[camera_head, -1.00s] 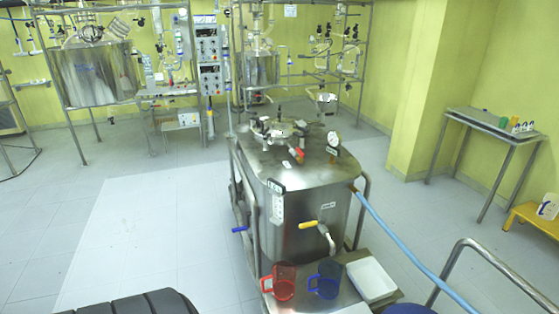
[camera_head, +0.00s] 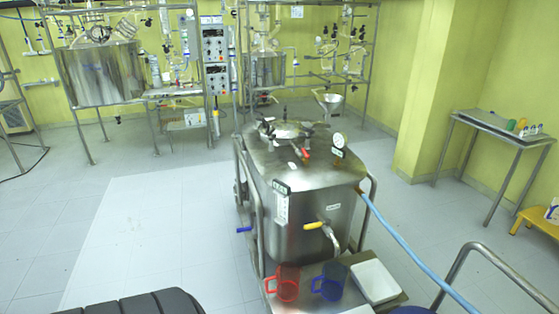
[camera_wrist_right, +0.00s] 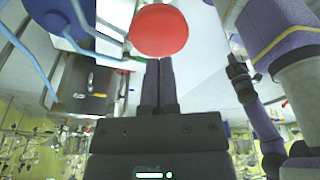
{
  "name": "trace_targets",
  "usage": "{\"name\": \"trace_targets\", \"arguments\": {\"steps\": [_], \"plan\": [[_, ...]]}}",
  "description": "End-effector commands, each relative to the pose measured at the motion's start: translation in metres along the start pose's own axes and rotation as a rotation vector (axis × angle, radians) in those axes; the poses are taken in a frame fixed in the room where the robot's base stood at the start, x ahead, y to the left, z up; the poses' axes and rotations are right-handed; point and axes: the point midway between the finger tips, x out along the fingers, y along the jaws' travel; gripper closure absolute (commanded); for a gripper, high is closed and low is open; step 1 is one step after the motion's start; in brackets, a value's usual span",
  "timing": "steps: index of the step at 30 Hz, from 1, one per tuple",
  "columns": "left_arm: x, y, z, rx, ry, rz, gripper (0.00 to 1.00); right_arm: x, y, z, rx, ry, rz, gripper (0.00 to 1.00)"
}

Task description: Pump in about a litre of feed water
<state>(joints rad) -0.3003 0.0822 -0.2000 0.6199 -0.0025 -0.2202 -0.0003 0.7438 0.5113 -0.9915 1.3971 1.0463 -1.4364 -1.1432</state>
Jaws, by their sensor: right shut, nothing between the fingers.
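A steel tank (camera_head: 305,190) on a frame stands in the middle of the head view. It has a dial gauge (camera_head: 340,141), a small red handle (camera_head: 306,153) on top, a yellow-handled valve (camera_head: 314,225) in front and a blue handle (camera_head: 244,229) low at the left. A light-blue hose (camera_head: 400,234) runs from its right side to the lower right. In the right wrist view my right gripper (camera_wrist_right: 158,65) is shut and empty. A round red knob-like thing (camera_wrist_right: 159,30) shows just beyond its fingertips; I cannot tell whether they touch. My left gripper is out of view.
A red jug (camera_head: 287,284), a blue jug (camera_head: 330,283) and a white tray (camera_head: 375,281) stand before the tank. A curved metal rail (camera_head: 470,255) is at the lower right. A side table (camera_head: 495,130) stands by the right wall.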

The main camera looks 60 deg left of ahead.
Motion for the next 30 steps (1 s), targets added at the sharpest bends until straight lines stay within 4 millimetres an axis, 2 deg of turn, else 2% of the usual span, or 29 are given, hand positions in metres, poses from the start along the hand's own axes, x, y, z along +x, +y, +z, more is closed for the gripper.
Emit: {"name": "trace_targets", "arguments": {"steps": [7,30], "plan": [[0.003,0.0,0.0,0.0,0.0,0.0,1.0,0.003,0.0,0.001,0.0,0.0,0.0,1.0],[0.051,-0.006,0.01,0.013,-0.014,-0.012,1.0,0.07,-0.001,0.014,0.0,0.001,-0.003,1.0]]}}
